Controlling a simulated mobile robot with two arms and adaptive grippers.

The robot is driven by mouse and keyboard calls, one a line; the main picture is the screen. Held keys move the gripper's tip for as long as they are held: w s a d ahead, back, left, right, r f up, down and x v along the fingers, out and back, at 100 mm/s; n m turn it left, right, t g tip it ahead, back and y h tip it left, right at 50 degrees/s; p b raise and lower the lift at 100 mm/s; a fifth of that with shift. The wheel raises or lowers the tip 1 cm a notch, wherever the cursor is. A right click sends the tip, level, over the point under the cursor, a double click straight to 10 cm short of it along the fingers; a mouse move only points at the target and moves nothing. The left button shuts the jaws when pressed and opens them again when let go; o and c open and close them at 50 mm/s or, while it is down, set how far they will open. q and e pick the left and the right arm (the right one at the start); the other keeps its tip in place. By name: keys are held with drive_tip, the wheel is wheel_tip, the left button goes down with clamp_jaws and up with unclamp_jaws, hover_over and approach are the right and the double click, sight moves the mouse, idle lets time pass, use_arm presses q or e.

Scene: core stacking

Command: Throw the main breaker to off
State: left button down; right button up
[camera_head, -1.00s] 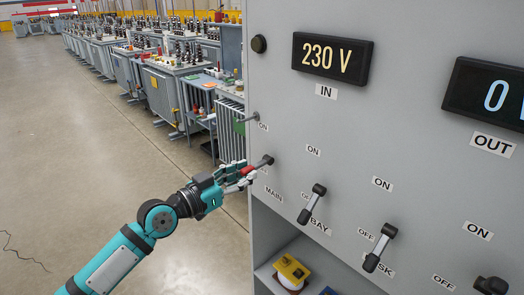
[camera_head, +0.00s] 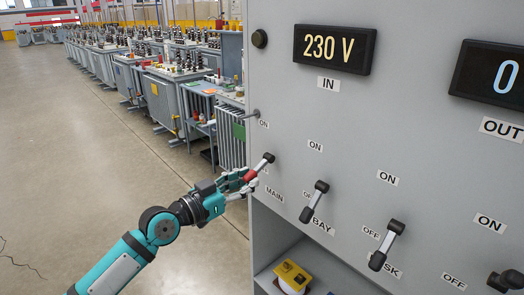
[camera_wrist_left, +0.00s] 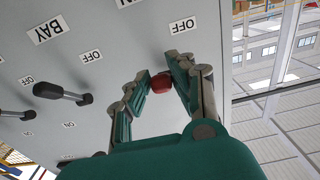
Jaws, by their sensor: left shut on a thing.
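The main breaker lever (camera_head: 258,167) sits on the grey panel's left side, above the MAIN label (camera_head: 274,195) and below an ON label. It has a dark pivot end and a red grip, which points out and down to the left. My left gripper (camera_head: 246,178) is shut on the red grip. In the left wrist view the red grip (camera_wrist_left: 162,83) shows between the two fingers of my gripper (camera_wrist_left: 160,88), in front of the panel. The fingers hide part of the lever. My right gripper is not in view.
Other black levers, including BAY (camera_head: 314,201) and one to its right (camera_head: 387,245), point down. The IN display (camera_head: 334,48) reads 230 V; the OUT display (camera_head: 488,68) shows a 0, partly cut off. A yellow-topped object (camera_head: 292,275) sits on the shelf below. Open floor lies left.

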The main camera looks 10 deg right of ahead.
use_arm(q)
drive_tip(key=shift+w+d+f+b, duration=0.1)
drive_tip(key=shift+d+f+b, duration=0.05)
drive_tip(key=shift+f, duration=0.3)
drive_tip(key=shift+w+d+f+b, duration=0.1)
drive_tip(key=shift+f+b, duration=0.05)
drive_tip(key=shift+f, duration=0.25)
drive_tip(key=shift+w+d+f+b, duration=0.15)
drive_tip(key=shift+d+f+b, duration=0.2)
drive_tip(key=shift+f+b, duration=0.55)
drive_tip(key=c, duration=1.1)
unclamp_jaws()
drive_tip(key=shift+w+d+r, duration=0.15)
drive_tip(key=shift+w+r, duration=0.05)
drive_tip(key=shift+r, duration=0.1)
drive_tip(key=shift+o, duration=0.2)
drive_tip(key=shift+s+r, duration=0.1)
drive_tip(key=v, duration=1.2)
